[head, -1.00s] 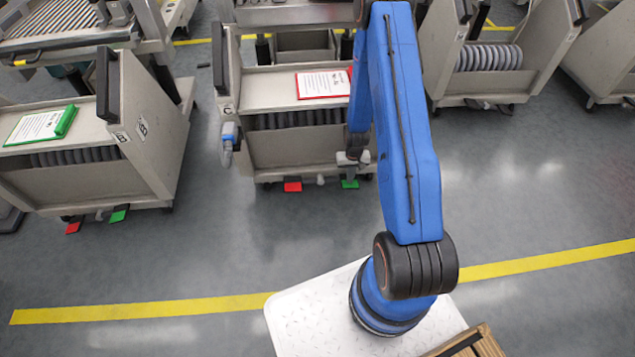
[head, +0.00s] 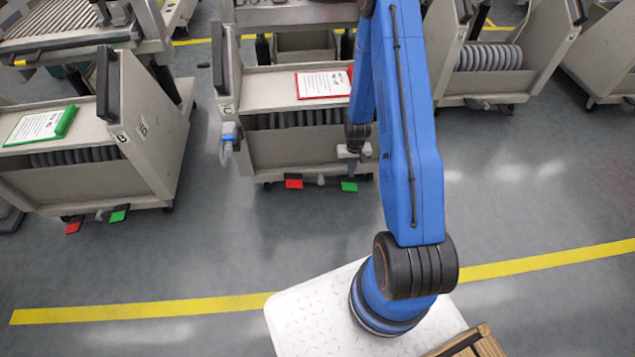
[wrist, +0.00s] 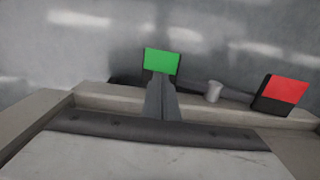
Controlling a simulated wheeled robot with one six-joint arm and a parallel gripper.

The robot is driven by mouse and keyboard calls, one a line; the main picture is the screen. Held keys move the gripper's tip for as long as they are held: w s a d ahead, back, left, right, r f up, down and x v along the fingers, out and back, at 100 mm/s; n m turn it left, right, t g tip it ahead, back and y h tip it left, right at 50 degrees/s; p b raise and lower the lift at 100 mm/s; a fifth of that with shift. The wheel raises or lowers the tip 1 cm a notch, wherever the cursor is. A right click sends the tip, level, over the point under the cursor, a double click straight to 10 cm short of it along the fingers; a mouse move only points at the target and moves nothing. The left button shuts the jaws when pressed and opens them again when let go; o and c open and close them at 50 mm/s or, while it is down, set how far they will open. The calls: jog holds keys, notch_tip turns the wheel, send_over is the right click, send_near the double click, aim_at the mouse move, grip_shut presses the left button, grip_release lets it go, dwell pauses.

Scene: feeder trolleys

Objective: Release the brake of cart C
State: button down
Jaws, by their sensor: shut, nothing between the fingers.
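Cart C (head: 300,92) is the middle grey trolley in the head view, with a red-framed sheet on its sloping top. At its lower front edge are a red pedal (head: 293,184) and a green pedal (head: 349,186). My gripper (head: 352,172) is shut and empty, pointing down just above the green pedal. In the wrist view the shut fingers (wrist: 160,92) end at the near edge of the green pedal (wrist: 162,61) and overlap it in the picture; I cannot tell contact. The red pedal (wrist: 285,92) is to the right, tilted, its dark side showing.
Cart B (head: 95,140), with its own red and green pedals, stands on the left. Another trolley (head: 490,85) stands on the right. A grey knob (wrist: 214,91) sits between cart C's pedals. The floor in front is clear up to a yellow line (head: 150,308).

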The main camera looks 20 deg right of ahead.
jog(key=shift+r, duration=2.75)
jog(key=s+a+r+t, duration=0.1)
jog(key=s+a+r, duration=0.15)
jog(key=r, duration=0.85)
jog(key=s+a+r+n, duration=0.1)
jog(key=a+r, duration=0.2)
jog(key=r, duration=0.7)
jog(key=s+a+r+t, duration=0.1)
jog(key=s+a+r, duration=0.15)
jog(key=r, duration=0.85)
jog(key=s+a+r+n+t, duration=0.1)
jog(key=s+a+r, duration=0.3)
jog(key=s+r, duration=0.4)
jog(key=s+a+r+n+t, duration=0.1)
jog(key=s+a+r, duration=0.2)
jog(key=s+r, duration=0.6)
jog(key=s, duration=0.7)
jog(key=shift+s+a+r+t, duration=0.15)
jog(key=shift+a+r+t, duration=0.05)
jog(key=shift+a+t, duration=0.2)
